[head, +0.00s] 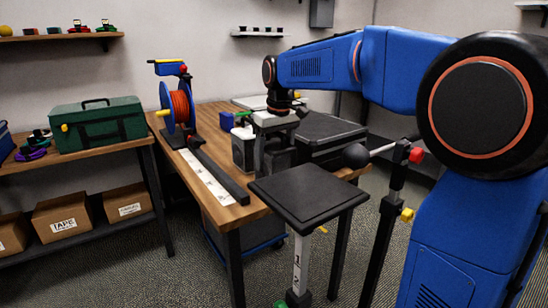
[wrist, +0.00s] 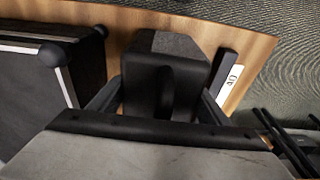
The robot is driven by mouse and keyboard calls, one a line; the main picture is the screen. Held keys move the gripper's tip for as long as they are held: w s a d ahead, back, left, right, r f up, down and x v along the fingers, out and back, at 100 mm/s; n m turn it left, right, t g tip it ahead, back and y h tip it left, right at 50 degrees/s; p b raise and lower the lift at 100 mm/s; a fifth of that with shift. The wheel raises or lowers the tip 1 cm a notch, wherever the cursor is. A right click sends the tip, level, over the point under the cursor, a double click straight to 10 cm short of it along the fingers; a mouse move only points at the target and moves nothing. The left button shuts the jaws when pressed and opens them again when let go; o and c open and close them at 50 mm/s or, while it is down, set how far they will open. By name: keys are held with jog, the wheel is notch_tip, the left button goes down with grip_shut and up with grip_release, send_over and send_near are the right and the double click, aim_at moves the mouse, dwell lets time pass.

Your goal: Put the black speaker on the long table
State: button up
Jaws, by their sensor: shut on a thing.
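The black speaker (wrist: 150,85) is between the two fingers of my gripper (wrist: 157,103) in the wrist view, and the gripper is shut on it. Its grey upper face points away from the wrist. The wooden long table (wrist: 118,22) lies behind and below it. In the head view, my gripper (head: 273,148) hangs over the long table (head: 210,117), and the dark speaker (head: 281,160) shows only partly below it. I cannot tell whether the speaker touches the tabletop.
A black case (head: 328,133) lies right of the gripper; a clear container (head: 242,152) stands left. A cable reel (head: 180,105) and a measuring strip (head: 205,178) lie farther left. A black square-topped stand (head: 310,190) is in front. A green toolbox (head: 100,125) sits on the side bench.

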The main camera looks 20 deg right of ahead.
jog(key=o, duration=1.8)
jog(key=shift+f, duration=0.1)
jog(key=shift+o, duration=0.2)
jog(key=r, duration=0.4)
jog(key=s+r, duration=0.1)
jog(key=r, duration=0.7)
jog(key=shift+s+d, duration=0.3)
jog(key=shift+s, duration=0.05)
